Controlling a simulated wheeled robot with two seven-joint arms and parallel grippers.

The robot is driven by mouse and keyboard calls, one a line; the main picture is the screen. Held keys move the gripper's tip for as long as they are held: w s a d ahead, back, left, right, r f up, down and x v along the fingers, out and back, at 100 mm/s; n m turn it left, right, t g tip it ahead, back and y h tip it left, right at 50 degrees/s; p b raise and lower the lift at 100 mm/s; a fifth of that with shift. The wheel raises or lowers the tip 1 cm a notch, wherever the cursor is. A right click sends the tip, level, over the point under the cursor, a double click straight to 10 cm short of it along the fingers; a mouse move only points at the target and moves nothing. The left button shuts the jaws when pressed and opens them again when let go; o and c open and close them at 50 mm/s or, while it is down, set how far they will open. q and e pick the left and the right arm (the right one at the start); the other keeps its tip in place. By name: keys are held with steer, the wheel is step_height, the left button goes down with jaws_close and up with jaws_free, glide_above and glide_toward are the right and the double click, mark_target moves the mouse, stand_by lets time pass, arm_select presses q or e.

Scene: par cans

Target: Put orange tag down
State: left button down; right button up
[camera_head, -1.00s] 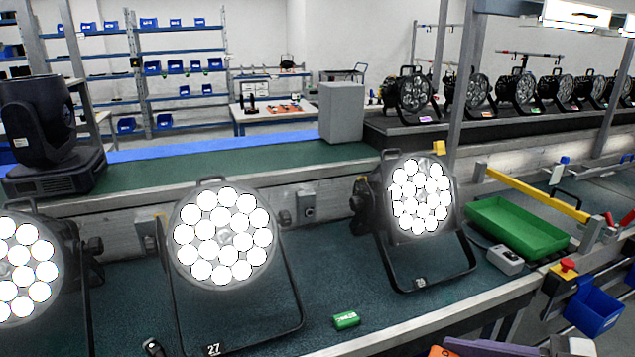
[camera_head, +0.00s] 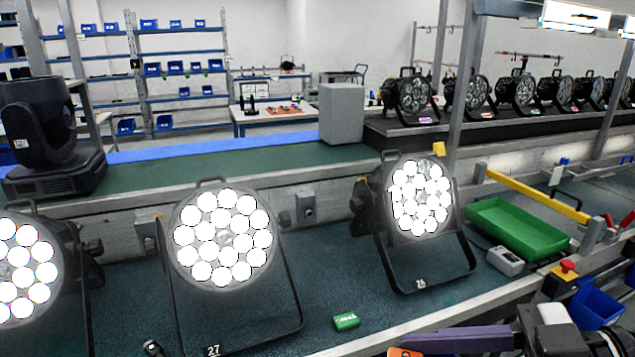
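An orange tag (camera_head: 405,352) shows at the bottom edge, mostly cut off by the frame. It sits at the tip of my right gripper (camera_head: 412,344), whose long purple finger reaches in from the lower right. The gripper appears shut on the tag; the second finger is hidden. The tag is over the front edge of the bench. A green tag (camera_head: 346,321) lies on the dark green bench mat (camera_head: 330,270) between two lit par cans, the middle one (camera_head: 223,238) marked 27 and the right one (camera_head: 420,200). My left gripper is out of view.
Another lit par can (camera_head: 25,270) stands at the left edge. A green tray (camera_head: 515,228), a small grey box (camera_head: 505,260) and a red stop button (camera_head: 568,266) are at the right. A small black object (camera_head: 153,348) lies at the bottom left. The mat around the green tag is clear.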

steer(key=shift+w+d+f, duration=0.2)
steer(key=shift+d+f, duration=0.25)
steer(key=shift+f, duration=0.3)
steer(key=w+d+f+m+t, duration=0.1)
steer(key=d+f, duration=0.1)
steer(key=w+d+f+m+t+h, duration=0.1)
steer(key=d+f+t, duration=0.1)
steer(key=d, duration=0.1)
steer(key=w+d+f+m+t+h, duration=0.1)
steer(key=d+f+m, duration=0.1)
steer(key=shift+w+d+f+t, duration=0.15)
steer(key=shift+w+f+t, duration=0.1)
steer(key=shift+w+t, duration=0.15)
steer(key=shift+c, duration=0.2)
steer(key=shift+d+f, duration=0.2)
steer(key=shift+d, duration=0.05)
